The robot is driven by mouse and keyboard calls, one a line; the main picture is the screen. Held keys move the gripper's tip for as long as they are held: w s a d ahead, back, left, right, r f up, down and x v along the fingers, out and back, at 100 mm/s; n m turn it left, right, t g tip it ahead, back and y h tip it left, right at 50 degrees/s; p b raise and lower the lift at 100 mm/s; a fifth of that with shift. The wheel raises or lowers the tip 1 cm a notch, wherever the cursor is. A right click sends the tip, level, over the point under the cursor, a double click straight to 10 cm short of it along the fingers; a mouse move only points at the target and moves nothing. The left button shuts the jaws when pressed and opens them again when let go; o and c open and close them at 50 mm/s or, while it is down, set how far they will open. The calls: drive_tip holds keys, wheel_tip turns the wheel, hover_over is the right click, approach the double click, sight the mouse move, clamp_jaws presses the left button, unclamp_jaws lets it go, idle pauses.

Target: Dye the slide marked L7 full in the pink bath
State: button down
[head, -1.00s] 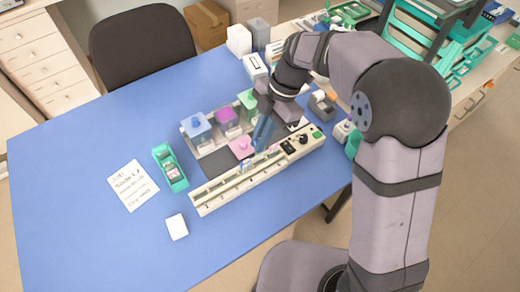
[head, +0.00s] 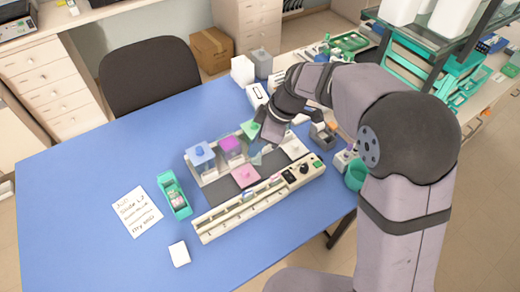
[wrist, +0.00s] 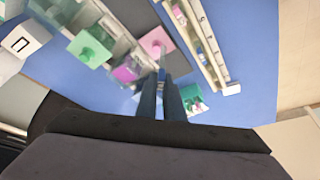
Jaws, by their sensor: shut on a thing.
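My gripper (wrist: 161,88) is shut on a thin pale piece, which looks like a glass slide (wrist: 161,74); its mark cannot be read. The pink bath itself is not clear, and I cannot tell whether the slide is inside a bath.
A long cream rack (head: 225,217) runs in front. A teal slide box (head: 174,196), a note (head: 138,212) and a white pad (head: 179,253) lie left.

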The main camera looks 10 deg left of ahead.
drive_tip(key=w+a+m+t+h+p, duration=0.1)
drive_tip(key=w+a+m+h+p, duration=0.3)
drive_tip(key=m, duration=0.9)
drive_tip(key=w+a+m+t+h+p, duration=0.2)
drive_tip(key=a+m, duration=0.5)
drive_tip(key=m, duration=0.7)
drive_tip(key=shift+w+t+h+p, duration=0.3)
drive_tip(key=shift+w+h+p, duration=0.8)
drive_tip(key=shift+p, duration=0.8)
drive_tip(key=shift+w+a+f, duration=0.1)
drive_tip(key=shift+w, duration=0.05)
drive_tip(key=shift+f, duration=0.25)
drive_tip(key=shift+f+b, duration=2.9)
drive_tip(key=shift+f, duration=1.15)
